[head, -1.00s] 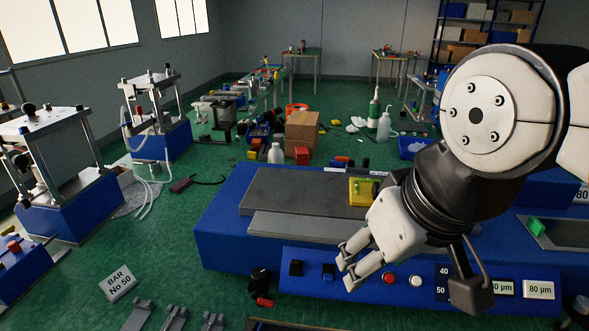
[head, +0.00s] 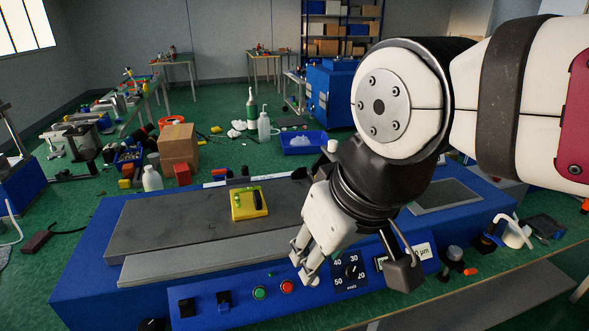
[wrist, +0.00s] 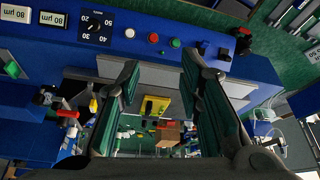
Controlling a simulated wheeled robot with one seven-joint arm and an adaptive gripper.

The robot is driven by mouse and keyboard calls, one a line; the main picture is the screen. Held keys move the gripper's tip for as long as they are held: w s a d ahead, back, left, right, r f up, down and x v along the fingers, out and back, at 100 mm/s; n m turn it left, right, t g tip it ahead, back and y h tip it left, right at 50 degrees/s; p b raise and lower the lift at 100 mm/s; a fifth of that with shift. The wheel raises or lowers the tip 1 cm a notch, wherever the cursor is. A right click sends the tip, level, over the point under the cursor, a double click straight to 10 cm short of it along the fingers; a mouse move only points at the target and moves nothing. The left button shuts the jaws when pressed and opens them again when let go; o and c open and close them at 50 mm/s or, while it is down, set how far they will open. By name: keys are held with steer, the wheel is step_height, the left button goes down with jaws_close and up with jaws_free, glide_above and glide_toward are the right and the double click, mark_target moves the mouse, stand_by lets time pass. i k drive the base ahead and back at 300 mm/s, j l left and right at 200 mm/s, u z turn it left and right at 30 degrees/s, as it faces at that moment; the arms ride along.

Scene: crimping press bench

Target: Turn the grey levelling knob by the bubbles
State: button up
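A yellow block (head: 250,203) with small green bubble vials and a dark oblong part on top sits on the grey plate (head: 150,232) of the blue bench unit. It also shows in the wrist view (wrist: 155,106), between my fingers but beyond them. I cannot clearly make out a grey levelling knob beside the vials. My gripper (head: 302,264) is open and empty, pointing down over the unit's front edge, in front and to the right of the yellow block. In the wrist view my gripper (wrist: 160,64) shows two spread fingers with nothing between them.
The front panel carries a numbered dial (head: 351,271), a red button (head: 287,286), a green button (head: 260,293) and black switches. A white bottle (head: 152,179), a cardboard box (head: 178,148) and a red box lie behind the unit. The plate left of the yellow block is clear.

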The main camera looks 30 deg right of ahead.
mark_target(454, 253)
steer(key=z, duration=1.45)
steer(key=i+l, duration=0.1)
steer(key=l, duration=0.25)
steer(key=l+z, duration=0.15)
steer(key=l, duration=0.25)
steer(key=i, duration=0.05)
